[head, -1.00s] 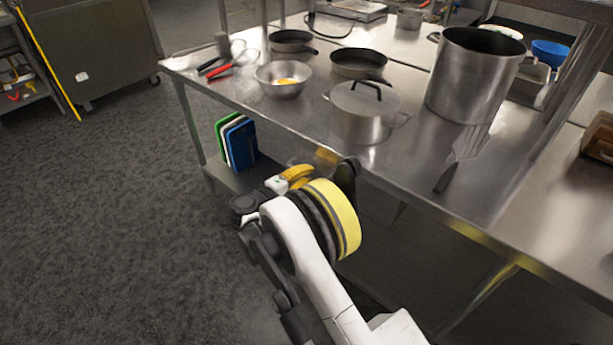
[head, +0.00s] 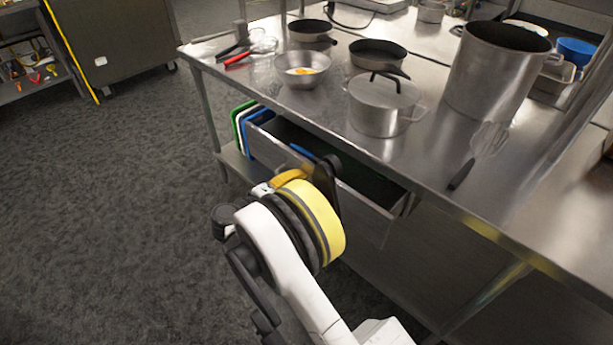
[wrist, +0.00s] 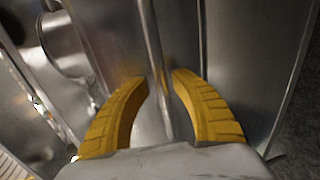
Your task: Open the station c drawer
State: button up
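A steel drawer (head: 362,208) under the steel counter stands pulled out, its dark inside showing behind the front panel. A blue item (head: 301,151) shows inside it. My gripper (head: 308,172) is at the middle of the drawer front, and my wrist partly hides it. In the wrist view, the two yellow fingers of my gripper (wrist: 160,77) stand on either side of a thin steel bar handle (wrist: 153,40) on the drawer front. They are closed in around it, with the tips close to the bar. Exact contact is hard to see.
The counter (head: 425,165) above holds a lidded pot (head: 380,112), a large stockpot (head: 490,80), pans, a bowl (head: 302,72) and a spatula (head: 476,153). Cutting boards (head: 240,125) stand on the lower shelf left of the drawer. The floor (head: 110,220) at left is clear.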

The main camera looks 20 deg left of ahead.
jog(key=shift+w+d, duration=0.1)
jog(key=shift+w, duration=0.05)
jog(key=v, duration=1.2)
